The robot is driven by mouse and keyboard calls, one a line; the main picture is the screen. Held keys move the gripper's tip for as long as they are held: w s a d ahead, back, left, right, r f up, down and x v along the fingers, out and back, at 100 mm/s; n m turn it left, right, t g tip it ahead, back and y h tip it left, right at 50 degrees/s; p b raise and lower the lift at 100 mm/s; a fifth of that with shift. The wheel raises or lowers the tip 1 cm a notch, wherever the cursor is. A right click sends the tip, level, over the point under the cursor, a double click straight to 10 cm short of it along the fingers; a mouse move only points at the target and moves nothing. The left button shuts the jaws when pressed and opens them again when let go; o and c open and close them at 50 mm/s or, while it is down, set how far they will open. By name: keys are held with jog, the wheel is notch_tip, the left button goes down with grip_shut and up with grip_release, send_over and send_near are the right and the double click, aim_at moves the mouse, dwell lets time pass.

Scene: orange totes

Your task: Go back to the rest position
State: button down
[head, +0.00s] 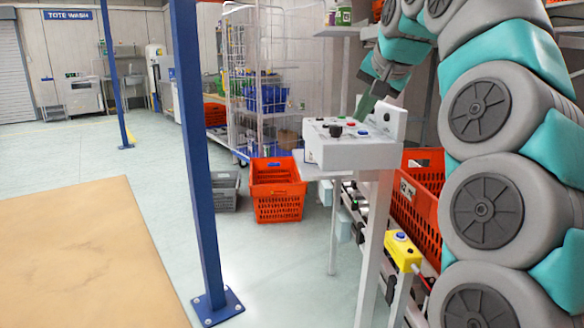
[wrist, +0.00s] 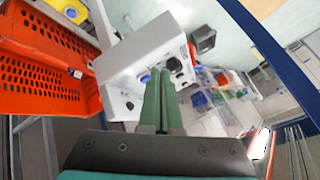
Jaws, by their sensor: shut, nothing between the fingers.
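My gripper (wrist: 164,74) shows in the wrist view with its two green fingers side by side and shut, nothing between them. In the head view my gripper (head: 365,106) is partly hidden behind the upright plate of a control box, and its fingers point down. The white control box (head: 352,152) has a black knob and coloured buttons and stands on a post. In the wrist view the control box (wrist: 120,72) lies behind and left of the fingers; I cannot tell the exact gap. My arm curves down the right side of the head view.
An orange tote (head: 418,215) sits on a rack at right, and it fills the left of the wrist view (wrist: 40,90). Another orange tote (head: 277,205) and a grey tote (head: 225,194) are on the floor. A blue post (head: 196,150) stands left. Open floor lies beyond it.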

jog(key=s+f+n+g+h, duration=0.1)
jog(key=s+f+n+g, duration=0.4)
jog(key=s+f, duration=3.5)
jog(key=s+g, duration=0.2)
jog(key=g, duration=0.3)
jog(key=shift+s+d+f+n+h, duration=0.15)
jog(key=shift+d+n+h, duration=0.15)
jog(key=shift+d+h, duration=0.1)
